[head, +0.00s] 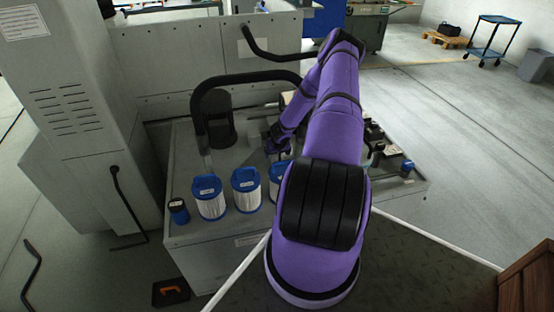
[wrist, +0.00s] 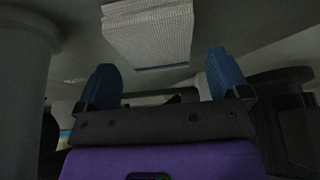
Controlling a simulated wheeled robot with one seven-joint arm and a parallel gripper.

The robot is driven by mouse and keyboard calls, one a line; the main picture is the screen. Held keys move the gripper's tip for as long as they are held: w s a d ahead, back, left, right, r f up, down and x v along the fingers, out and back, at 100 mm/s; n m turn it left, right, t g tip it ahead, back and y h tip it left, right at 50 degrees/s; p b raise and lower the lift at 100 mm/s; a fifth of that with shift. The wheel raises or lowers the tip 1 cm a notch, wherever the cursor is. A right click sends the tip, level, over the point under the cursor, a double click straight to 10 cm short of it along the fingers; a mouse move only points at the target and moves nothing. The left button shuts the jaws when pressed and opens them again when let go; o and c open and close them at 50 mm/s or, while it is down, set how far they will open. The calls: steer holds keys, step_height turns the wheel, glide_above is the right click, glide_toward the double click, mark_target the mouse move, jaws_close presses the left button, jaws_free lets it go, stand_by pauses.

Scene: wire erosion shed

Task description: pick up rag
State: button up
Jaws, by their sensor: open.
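A pale, woven-textured block (wrist: 150,32), which looks like the folded rag, lies on a grey surface at the top middle of the wrist view. My gripper (wrist: 163,78) is open, with its two blue fingertips apart and nothing between them. The block lies beyond the fingertips and roughly in line with the gap, apart from them. In the head view my purple arm reaches over the grey bench (head: 205,247), and my gripper is small and dark near the bench's middle. I cannot make out the rag there; my arm hides part of the bench top.
White filter cartridges with blue caps (head: 210,197) (head: 245,188) and a dark blue-topped canister (head: 178,211) stand along the bench's front left. A black curved hose (head: 235,78) rises behind. Small dark items (head: 378,150) and a blue-topped one (head: 407,168) sit at right. Open floor lies right.

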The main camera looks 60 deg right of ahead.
steer(key=shift+w+d+f, duration=0.15)
steer(key=shift+w+f, duration=0.05)
steer(key=shift+f, duration=0.4)
steer(key=shift+f, duration=0.2)
steer(key=shift+c, duration=0.4)
steer(key=c, duration=1)
steer(key=shift+r, duration=0.1)
